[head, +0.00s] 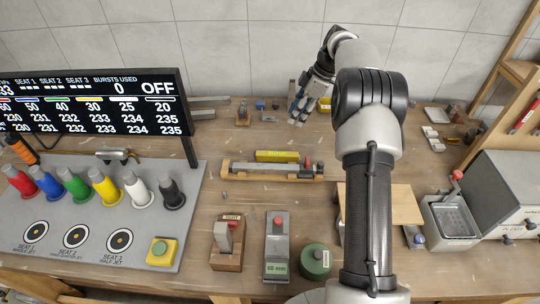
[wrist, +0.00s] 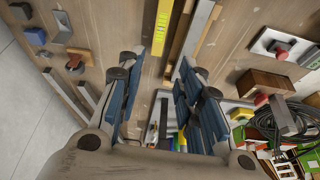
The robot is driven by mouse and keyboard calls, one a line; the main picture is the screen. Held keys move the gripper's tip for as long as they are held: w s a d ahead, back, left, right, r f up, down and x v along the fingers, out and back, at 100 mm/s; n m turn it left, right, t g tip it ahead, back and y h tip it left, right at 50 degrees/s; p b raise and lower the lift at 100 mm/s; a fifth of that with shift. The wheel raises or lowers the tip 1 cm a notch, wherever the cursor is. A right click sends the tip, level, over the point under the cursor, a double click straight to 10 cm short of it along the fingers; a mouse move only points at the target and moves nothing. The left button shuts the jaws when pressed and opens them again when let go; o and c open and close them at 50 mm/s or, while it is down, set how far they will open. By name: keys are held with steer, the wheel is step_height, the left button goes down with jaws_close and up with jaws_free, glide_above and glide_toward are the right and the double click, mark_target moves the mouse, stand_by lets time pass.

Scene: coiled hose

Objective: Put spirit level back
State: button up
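A yellow bar with small dark marks, which looks like the spirit level (head: 278,156), lies on the bench just behind a long wooden rest. In the wrist view the yellow bar (wrist: 163,25) shows beyond the fingertips, beside the wood strip. My gripper (head: 298,108) is above the back of the bench, behind and to the right of the bar. In the wrist view my gripper (wrist: 160,68) has its blue-padded fingers wide apart, with nothing held between them. The bar is apart from the fingers.
The wooden rest (head: 268,175) holds a long metal tool. A second, smaller yellow piece (head: 325,104) lies near my gripper. Small blocks (head: 243,115) stand along the back. A nozzle panel (head: 190,225) and display (head: 90,100) fill the left. A grey box (head: 505,200) stands right.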

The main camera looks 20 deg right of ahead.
step_height(320, 180, down, 2)
steer(key=b, duration=0.4)
glide_above(277, 153)
steer(key=d, duration=0.2)
steer(key=shift+n, duration=0.3)
steer(key=f, duration=1.1)
steer(key=shift+s+a, duration=0.1)
steer(key=shift+s, duration=0.15)
steer(key=x, duration=0.1)
steer(key=b+x, duration=0.1)
steer(key=x, duration=0.1)
steer(key=b+x, duration=0.1)
steer(key=x, duration=0.1)
steer(key=shift+s+d+f, duration=0.25)
steer(key=shift+s+f, duration=0.05)
steer(key=shift+r, duration=0.1)
steer(key=shift+c, duration=0.5)
jaws_close()
